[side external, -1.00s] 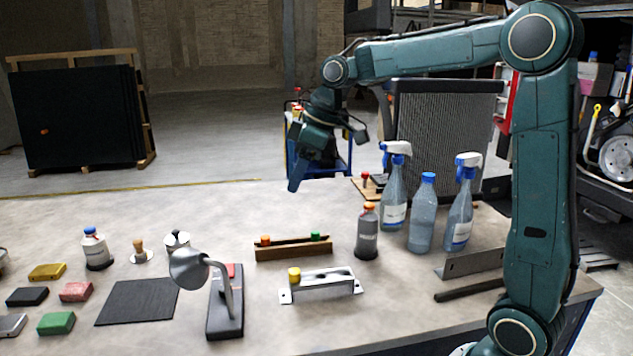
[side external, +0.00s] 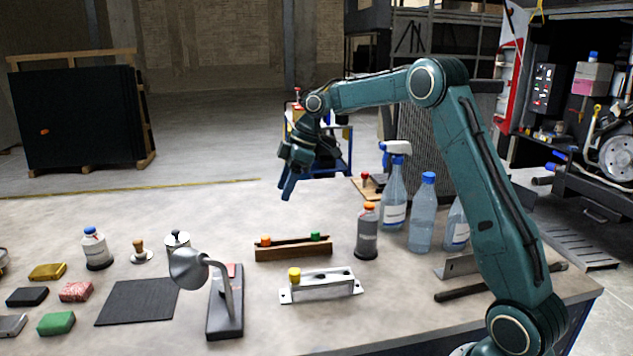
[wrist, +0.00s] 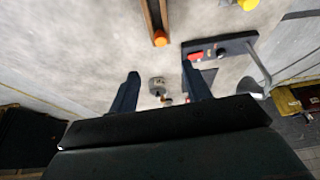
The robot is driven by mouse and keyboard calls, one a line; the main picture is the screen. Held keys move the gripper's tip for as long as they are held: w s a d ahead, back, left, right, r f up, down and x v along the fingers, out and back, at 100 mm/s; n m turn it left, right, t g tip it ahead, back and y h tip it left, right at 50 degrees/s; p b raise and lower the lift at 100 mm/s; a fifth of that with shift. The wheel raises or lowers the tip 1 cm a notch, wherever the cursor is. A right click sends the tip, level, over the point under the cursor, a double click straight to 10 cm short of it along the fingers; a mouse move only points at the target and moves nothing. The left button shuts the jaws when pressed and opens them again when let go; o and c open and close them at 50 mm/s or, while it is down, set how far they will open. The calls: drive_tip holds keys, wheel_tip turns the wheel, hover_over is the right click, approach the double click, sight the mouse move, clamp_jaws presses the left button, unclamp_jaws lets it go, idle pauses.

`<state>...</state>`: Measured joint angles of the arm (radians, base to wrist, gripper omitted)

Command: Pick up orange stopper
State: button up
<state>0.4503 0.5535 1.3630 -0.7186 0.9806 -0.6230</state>
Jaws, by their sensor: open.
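The orange stopper (side external: 265,240) sits at the left end of a wooden rack (side external: 292,252), with a green stopper (side external: 315,236) towards the rack's right end. In the wrist view the orange stopper (wrist: 160,39) is at the end of the rack (wrist: 150,12), above centre and beyond my fingertips. My gripper (side external: 288,190) hangs above the table, higher in the picture than the orange stopper and apart from it. In the wrist view my gripper (wrist: 160,85) is open, with no object held between its fingers. The green stopper is not visible there.
A metal rack with a yellow stopper (side external: 294,274) stands in front of the wooden rack. A grey lamp (side external: 225,325) stands left of it. Table behind the wooden rack is bare.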

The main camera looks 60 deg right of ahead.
hover_over(265, 236)
drive_tip(key=s+d, duration=0.2)
wheel_tip(265, 236, down, 8)
drive_tip(key=shift+a, duration=0.1)
drive_tip(key=shift+x, duration=2.55)
drive_tip(key=shift+a, duration=0.1)
drive_tip(key=c, duration=1.1)
drive_tip(key=shift+o, duration=0.2)
drive_tip(key=shift+r, duration=0.2)
